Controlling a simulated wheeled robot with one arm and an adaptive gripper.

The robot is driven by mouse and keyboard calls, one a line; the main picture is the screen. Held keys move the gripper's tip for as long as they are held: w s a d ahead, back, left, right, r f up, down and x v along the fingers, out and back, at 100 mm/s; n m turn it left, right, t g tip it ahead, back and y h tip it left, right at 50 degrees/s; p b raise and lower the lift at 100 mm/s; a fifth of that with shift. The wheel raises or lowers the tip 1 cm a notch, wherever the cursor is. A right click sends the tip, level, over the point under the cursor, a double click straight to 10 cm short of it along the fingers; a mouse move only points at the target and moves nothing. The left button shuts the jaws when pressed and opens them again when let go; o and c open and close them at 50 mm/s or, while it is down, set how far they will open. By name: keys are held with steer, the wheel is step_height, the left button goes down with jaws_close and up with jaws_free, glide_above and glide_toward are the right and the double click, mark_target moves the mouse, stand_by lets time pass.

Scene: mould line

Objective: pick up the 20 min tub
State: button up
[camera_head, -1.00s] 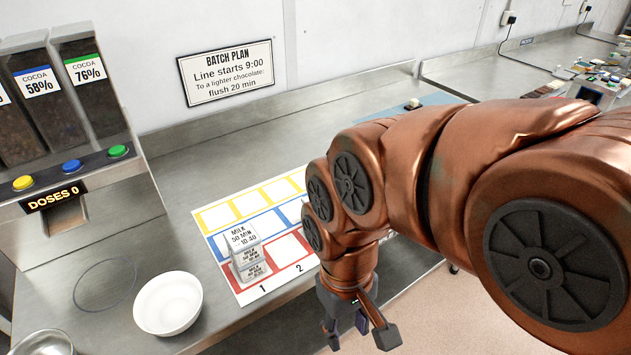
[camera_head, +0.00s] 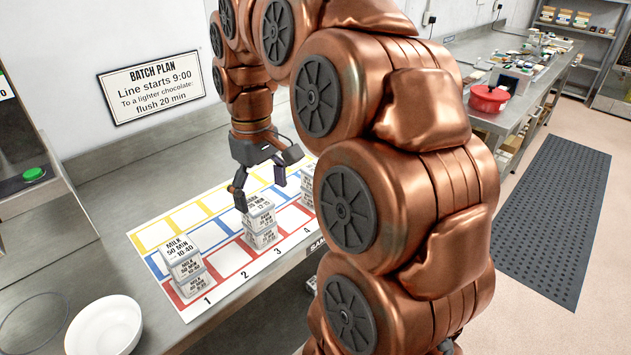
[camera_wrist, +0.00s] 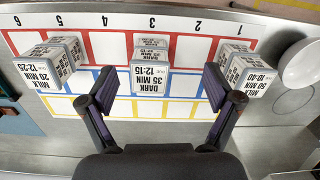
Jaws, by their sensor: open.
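The 20 min tub is the top one of a stack (camera_wrist: 40,68), labelled "MILK 20 MIN 12-25", at the left of the wrist view near columns 5 and 6. In the head view its stack (camera_head: 307,187) is partly hidden behind my arm. My gripper (camera_head: 263,180) is open and empty, above the mat beside the middle stack. In the wrist view its two fingers (camera_wrist: 160,92) stand apart, with the "DARK 35 MIN 12-15" tub (camera_wrist: 151,80) between them in the picture. I cannot tell the exact height of the fingers over that tub.
The gridded mat (camera_head: 150,237) carries numbered columns. A "MILK 50 MIN 10-40" stack (camera_head: 184,262) stands at column 1; it shows at right in the wrist view (camera_wrist: 243,75). A white bowl (camera_head: 104,325) stands front left. A batch plan sign (camera_head: 152,86) hangs behind.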

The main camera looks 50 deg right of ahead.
steer(key=w+d+b, duration=0.1)
steer(key=w+d, duration=0.3)
steer(key=d, duration=0.6)
steer(key=m, duration=0.2)
glide_above(314, 167)
steer(key=s, duration=0.1)
steer(key=shift+d+r+t+b, duration=0.2)
steer(key=shift+r+t+b, duration=0.15)
steer(key=shift+b, duration=0.1)
steer(key=shift+s+d, duration=0.1)
steer(key=shift+d, duration=0.05)
steer(key=shift+f, duration=1.15)
steer(key=shift+w+a+f+p, duration=0.15)
steer(key=shift+f+p, duration=0.1)
steer(key=shift+f, duration=0.65)
steer(key=shift+w+a+f+p, duration=0.15)
steer(key=shift+f+p, duration=0.15)
steer(key=shift+f, duration=0.6)
steer(key=shift+w+a+f+p, duration=0.15)
steer(key=shift+f+p, duration=0.1)
steer(key=shift+f, duration=0.65)
steer(key=shift+d, duration=0.1)
steer(key=c, duration=1.3)
